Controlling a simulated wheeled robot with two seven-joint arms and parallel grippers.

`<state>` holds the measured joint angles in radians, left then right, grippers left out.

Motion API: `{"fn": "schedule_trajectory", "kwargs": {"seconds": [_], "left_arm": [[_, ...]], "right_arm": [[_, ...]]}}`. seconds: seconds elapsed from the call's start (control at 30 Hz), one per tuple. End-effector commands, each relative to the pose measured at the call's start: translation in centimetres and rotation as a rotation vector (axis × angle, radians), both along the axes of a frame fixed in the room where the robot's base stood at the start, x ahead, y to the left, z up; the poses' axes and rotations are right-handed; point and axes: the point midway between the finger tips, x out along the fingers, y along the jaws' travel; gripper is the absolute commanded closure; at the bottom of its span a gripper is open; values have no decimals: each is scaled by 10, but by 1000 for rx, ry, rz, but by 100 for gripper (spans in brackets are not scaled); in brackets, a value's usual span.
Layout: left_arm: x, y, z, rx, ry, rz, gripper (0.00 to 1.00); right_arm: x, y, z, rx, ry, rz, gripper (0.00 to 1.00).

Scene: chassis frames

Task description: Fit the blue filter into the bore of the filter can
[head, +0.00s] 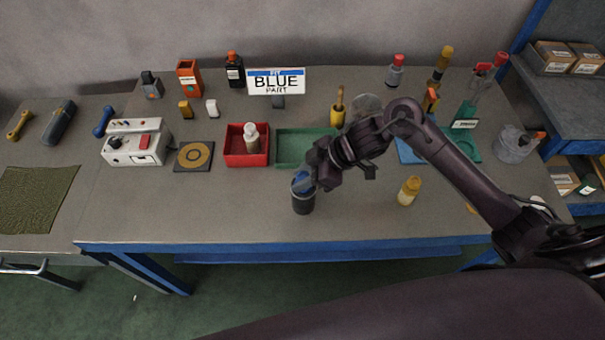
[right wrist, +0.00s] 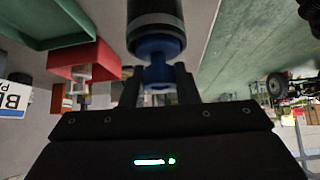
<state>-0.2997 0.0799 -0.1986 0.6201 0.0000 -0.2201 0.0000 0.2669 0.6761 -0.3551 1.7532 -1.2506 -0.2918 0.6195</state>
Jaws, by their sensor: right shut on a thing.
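The dark filter can (head: 303,203) stands upright near the front middle of the table. The blue filter (head: 301,182) is at its mouth, and blue shows at the top of the can. My right gripper (head: 307,184) reaches down from the right to it. In the right wrist view, the gripper (right wrist: 158,84) is shut on the narrow end of the blue filter (right wrist: 158,48). The wider blue part meets the grey-ringed can (right wrist: 153,20). How deep the filter sits in the bore is hidden. My left gripper is not in view.
A yellow-topped part (head: 408,191) stands right of the can. The table's front edge (head: 250,243) is close; the surface left of the can is clear.

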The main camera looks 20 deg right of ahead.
Motion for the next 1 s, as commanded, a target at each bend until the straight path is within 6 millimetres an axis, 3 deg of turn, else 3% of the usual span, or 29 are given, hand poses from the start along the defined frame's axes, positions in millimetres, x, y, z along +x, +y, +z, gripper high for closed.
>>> {"fn": "schedule_trajectory", "kwargs": {"seconds": [0.1,0.13,0.3,0.67,1.0], "left_arm": [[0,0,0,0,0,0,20],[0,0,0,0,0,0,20],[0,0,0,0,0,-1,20],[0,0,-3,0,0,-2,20],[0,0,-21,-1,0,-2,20]], "right_arm": [[1,0,1,1,-2,0,99],[1,0,1,1,-2,0,70],[1,0,1,1,-1,-1,51],[0,-5,6,0,-3,-1,51],[-15,-46,53,-4,-6,-1,51]]}}
